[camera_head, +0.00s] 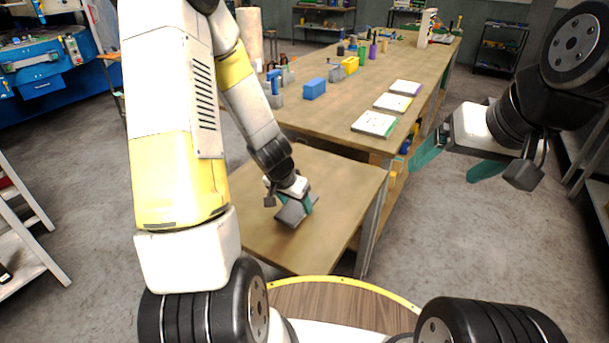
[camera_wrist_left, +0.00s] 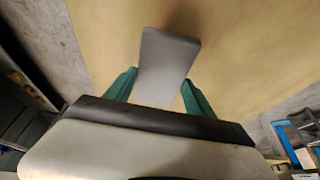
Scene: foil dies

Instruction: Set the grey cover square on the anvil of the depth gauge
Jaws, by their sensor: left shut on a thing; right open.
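The grey cover (camera_head: 291,214) is in my left gripper (camera_head: 297,202), low over the near wooden table. Whether it touches the tabletop is unclear. In the left wrist view the cover (camera_wrist_left: 168,58) is a smooth grey slab between the two green fingers, jutting out past their tips. My right gripper (camera_head: 456,162) is open and empty, in the air to the right of the tables. I cannot make out the depth gauge or its anvil for sure; a tall white device (camera_head: 428,28) stands small at the far end of the long bench.
The near table (camera_head: 345,185) is otherwise bare. The long bench (camera_head: 345,112) behind it carries a blue block (camera_head: 314,88), a yellow block (camera_head: 350,65), several bottles and white panels (camera_head: 375,124) along its right edge. A blue machine (camera_head: 45,60) stands at far left.

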